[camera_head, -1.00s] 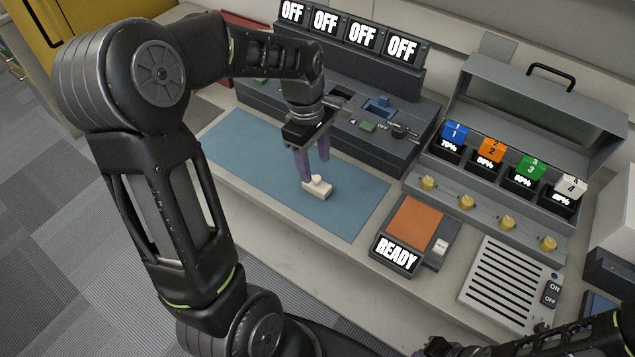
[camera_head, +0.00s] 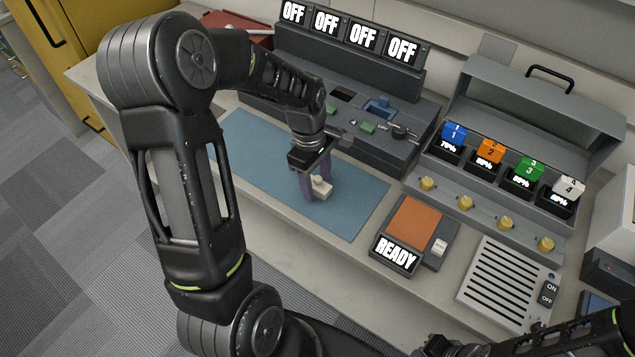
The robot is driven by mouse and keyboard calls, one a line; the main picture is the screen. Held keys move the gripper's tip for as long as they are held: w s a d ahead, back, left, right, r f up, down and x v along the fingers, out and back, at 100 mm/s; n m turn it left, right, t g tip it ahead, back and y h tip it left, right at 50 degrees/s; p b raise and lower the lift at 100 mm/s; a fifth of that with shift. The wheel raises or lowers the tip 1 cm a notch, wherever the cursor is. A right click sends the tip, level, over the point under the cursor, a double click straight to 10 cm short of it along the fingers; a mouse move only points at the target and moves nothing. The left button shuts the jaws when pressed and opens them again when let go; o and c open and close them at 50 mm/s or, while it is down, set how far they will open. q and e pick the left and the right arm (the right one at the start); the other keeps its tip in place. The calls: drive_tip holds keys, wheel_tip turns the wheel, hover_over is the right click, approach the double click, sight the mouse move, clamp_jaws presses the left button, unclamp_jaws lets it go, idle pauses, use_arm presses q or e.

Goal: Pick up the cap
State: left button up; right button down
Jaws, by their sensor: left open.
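The cap is a small cream-white piece (camera_head: 321,189) with a raised knob, lying on the blue mat (camera_head: 255,150). My left gripper (camera_head: 318,190) points down over it with its purple fingers apart, one on the left and one on the right of the cap. Whether the fingers touch the cap cannot be told. My right arm shows at the lower right edge, but its gripper fingers cannot be made out.
Behind the mat stands a dark console (camera_head: 400,110) with OFF displays. To the right are an orange pad with a READY display (camera_head: 398,252), a grey case (camera_head: 520,105) with numbered blocks, and a slatted speaker box (camera_head: 505,280). The mat's front right is clear.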

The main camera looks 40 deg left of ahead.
idle(0.5)
use_arm(q)
clamp_jaws()
idle(0.4)
